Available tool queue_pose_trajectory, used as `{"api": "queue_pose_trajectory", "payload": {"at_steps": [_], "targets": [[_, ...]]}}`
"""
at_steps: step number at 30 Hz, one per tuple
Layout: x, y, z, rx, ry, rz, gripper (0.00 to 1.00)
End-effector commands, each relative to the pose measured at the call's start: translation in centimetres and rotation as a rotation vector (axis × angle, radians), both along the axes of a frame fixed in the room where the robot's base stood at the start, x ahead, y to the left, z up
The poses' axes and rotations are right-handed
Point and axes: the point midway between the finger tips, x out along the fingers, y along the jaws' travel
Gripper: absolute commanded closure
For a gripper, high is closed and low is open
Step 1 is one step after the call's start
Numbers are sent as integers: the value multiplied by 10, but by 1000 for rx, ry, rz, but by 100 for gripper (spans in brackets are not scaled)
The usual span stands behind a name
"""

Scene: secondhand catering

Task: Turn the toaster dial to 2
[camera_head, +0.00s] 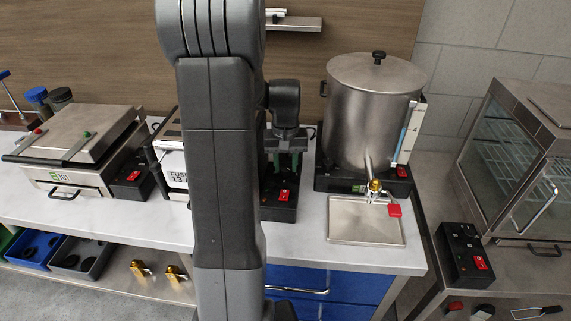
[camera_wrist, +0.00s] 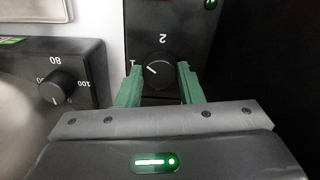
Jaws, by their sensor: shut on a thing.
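The toaster dial (camera_wrist: 159,76) is a round black knob with a white pointer line on a black panel in the wrist view. The pointer slants to the upper left, between the numerals 1 and 2, which appear upside down. My gripper (camera_wrist: 159,70) has a green finger on each side of the dial and is shut on it. In the head view my gripper (camera_head: 286,162) is above a black control box (camera_head: 281,206) with a red switch. The dial is hidden there. My arm covers much of the appliance (camera_head: 168,145) to its left.
A steel urn (camera_head: 365,110) with a tap stands close to the right, above a drip tray (camera_head: 366,222). A press grill (camera_head: 75,150) is at left. A glass cabinet (camera_head: 510,150) stands at far right. The wrist view shows another dial (camera_wrist: 62,88) marked 80 and 100.

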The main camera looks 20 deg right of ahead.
Motion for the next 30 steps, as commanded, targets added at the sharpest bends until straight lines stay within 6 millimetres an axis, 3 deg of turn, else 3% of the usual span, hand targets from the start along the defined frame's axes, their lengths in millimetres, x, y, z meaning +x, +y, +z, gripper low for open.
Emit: {"api": "queue_pose_trajectory", "payload": {"at_steps": [18,30], "targets": [[0,0,0,0,-1,-581,89],[0,0,0,-1,-1,-859,89]]}}
